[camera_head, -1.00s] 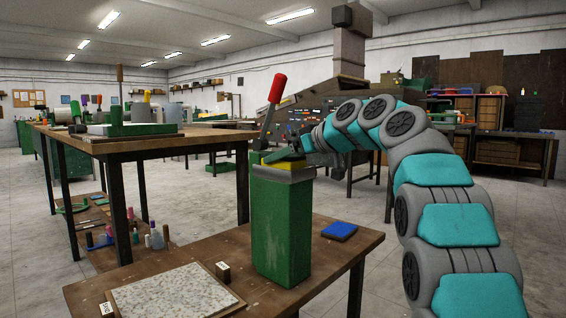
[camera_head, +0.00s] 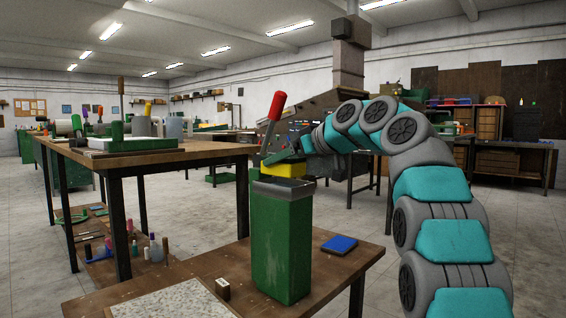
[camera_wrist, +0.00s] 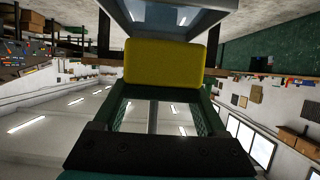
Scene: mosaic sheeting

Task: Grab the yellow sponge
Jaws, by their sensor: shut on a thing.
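The yellow sponge (camera_head: 284,169) is a small block just above the open top of the tall green bin (camera_head: 281,245), which has a grey rim. My gripper (camera_head: 283,158) is shut on the sponge, and my arm reaches in from the right. In the wrist view the sponge (camera_wrist: 165,63) lies across the far end of my gripper (camera_wrist: 160,75), between the fingers. The fingertips are partly hidden behind the sponge in that view.
The bin stands on a low brown table (camera_head: 225,268) with a blue pad (camera_head: 339,244), a small box (camera_head: 222,289) and a speckled panel (camera_head: 170,302). A red-handled tool (camera_head: 273,118) rises just behind the bin. A higher workbench (camera_head: 150,150) stands to the left.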

